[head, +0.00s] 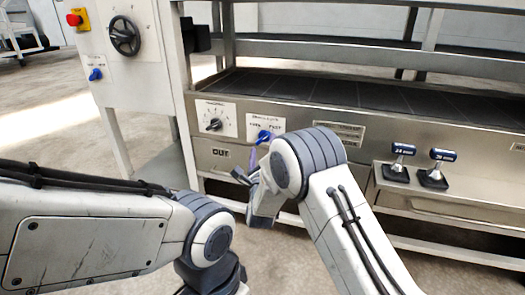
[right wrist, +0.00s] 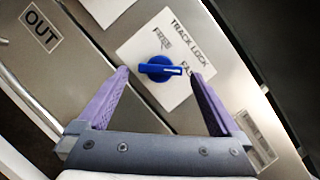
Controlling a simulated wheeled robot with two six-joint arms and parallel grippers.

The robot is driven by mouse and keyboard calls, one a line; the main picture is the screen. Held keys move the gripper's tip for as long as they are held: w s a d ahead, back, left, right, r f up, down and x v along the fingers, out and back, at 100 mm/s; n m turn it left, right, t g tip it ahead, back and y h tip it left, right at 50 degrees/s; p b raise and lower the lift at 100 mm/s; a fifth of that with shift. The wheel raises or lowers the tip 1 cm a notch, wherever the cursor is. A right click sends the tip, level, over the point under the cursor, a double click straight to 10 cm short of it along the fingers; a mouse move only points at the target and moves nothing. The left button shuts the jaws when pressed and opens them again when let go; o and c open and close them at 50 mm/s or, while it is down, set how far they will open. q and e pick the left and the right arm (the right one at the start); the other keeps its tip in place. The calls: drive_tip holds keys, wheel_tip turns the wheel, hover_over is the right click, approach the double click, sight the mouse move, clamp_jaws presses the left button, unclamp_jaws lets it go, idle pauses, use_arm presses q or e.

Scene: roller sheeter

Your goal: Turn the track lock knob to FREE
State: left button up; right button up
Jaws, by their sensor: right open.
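The blue track lock knob (head: 264,137) sits on a white label plate (right wrist: 140,50) on the machine's front panel. In the right wrist view the knob (right wrist: 160,69) has a white pointer mark aimed right, towards the partly hidden second word, away from the word FREE at its upper left. My right gripper (head: 257,165) is in front of the knob; in the wrist view its purple fingers (right wrist: 160,85) are open, one on each side of the knob, with gaps visible. My left arm comes in at lower left; its fingers are out of view.
A dial plate (head: 215,118) with a black knob is left of the track lock. An OUT label (right wrist: 42,27) is below it. Two black-based levers (head: 414,164) stand on a shelf at right. A handwheel (head: 124,36) and red emergency button (head: 75,18) are at upper left.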

sight(263, 138)
drive_tip(key=shift+x, duration=0.85)
drive_tip(key=c, duration=1.3)
drive_tip(key=n+p, duration=0.1)
drive_tip(key=n+g+y+p, duration=0.1)
drive_tip(key=n+p, duration=0.1)
drive_tip(key=shift+d+r+n+y, duration=0.1)
drive_tip(key=shift+r+n+y, duration=0.2)
drive_tip(key=n+g+p, duration=0.1)
drive_tip(key=n+p, duration=0.2)
drive_tip(key=p, duration=0.1)
drive_tip(key=n+g+p, duration=0.2)
drive_tip(key=n+p, duration=0.2)
drive_tip(key=r+n+g+p, duration=0.1)
drive_tip(key=n+p, duration=0.3)
drive_tip(key=p, duration=0.1)
drive_tip(key=shift+g, duration=0.3)
drive_tip(key=shift+f+n+g+h+p, duration=0.1)
drive_tip(key=shift+n+g+h+p, duration=0.45)
drive_tip(key=shift+n+p, duration=0.75)
